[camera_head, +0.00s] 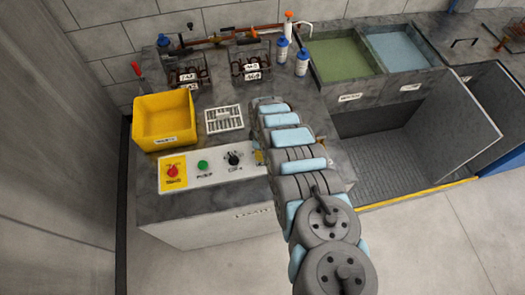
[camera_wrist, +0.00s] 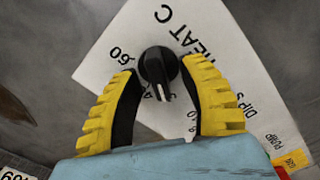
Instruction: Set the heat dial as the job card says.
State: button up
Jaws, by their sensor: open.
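The heat dial (camera_wrist: 158,66) is a round black knob with a white pointer line, on a white panel marked "HEAT C". In the wrist view its pointer faces the bottom of the picture, slightly right; "60" is printed to its upper left, and other marks are partly hidden by the fingers. My gripper (camera_wrist: 160,72) is open, its yellow fingers on either side of the knob with a gap showing at each side. I cannot make out a readable job card.
Left of the dial are a green button (camera_head: 203,165) and a red button (camera_head: 173,171) on yellow. A yellow bin (camera_head: 163,119) and a white slotted plate (camera_head: 224,119) lie behind. Bottles (camera_head: 302,62) and racks stand at the back; basins (camera_head: 345,58) are right.

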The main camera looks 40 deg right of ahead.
grip_shut()
